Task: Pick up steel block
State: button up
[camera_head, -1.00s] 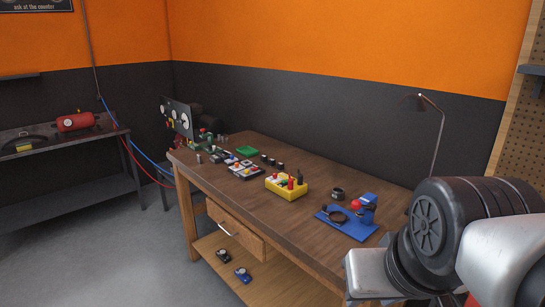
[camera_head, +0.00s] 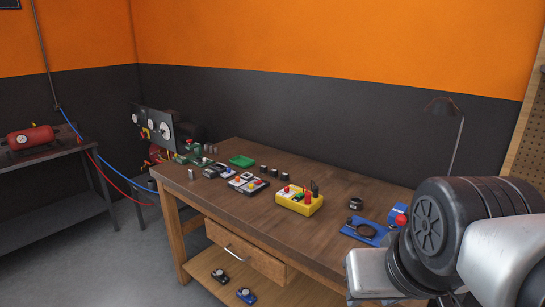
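I cannot single out the steel block with certainty. A small grey metal piece (camera_head: 191,174) stands at the left front edge of the wooden workbench (camera_head: 228,202). Other small grey pieces (camera_head: 211,148) stand farther back near the gauge panel, too small to tell their shape. My gripper is not in view. Only links of my arm show at the lower right, covering the bench's right end.
On the bench are a green tray (camera_head: 241,161), a yellow box (camera_head: 300,202), a blue stand (camera_head: 366,233) and a gauge panel (camera_head: 157,127). A lamp (camera_head: 446,105) rises at the right. Grey floor (camera_head: 135,265) is clear in front. A side bench (camera_head: 40,155) holds a red tank (camera_head: 31,137).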

aim_at(192, 172)
jog(key=i+j+z, duration=0.1)
jog(key=j, duration=0.25)
jog(key=i+j+z, duration=0.1)
jog(key=i+j, duration=0.2)
jog(key=i+j+z, duration=0.1)
jog(key=j, duration=0.4)
jog(key=i+j+z, duration=0.1)
jog(key=j, duration=0.3)
jog(key=i+j+z, duration=0.1)
jog(key=i+j, duration=0.15)
jog(key=j, duration=0.2)
jog(key=i+j+z, duration=0.1)
jog(key=j, duration=0.35)
jog(key=i+j+z, duration=0.1)
jog(key=j, duration=0.3)
jog(key=i+j+z, duration=0.1)
jog(key=j, duration=0.35)
jog(key=i+j, duration=0.15)
jog(key=j, duration=0.15)
jog(key=i+j, duration=0.1)
jog(key=j, duration=0.2)
jog(key=i+j, duration=0.15)
jog(key=j, duration=0.15)
jog(key=i+j+z, duration=0.1)
jog(key=j, duration=0.2)
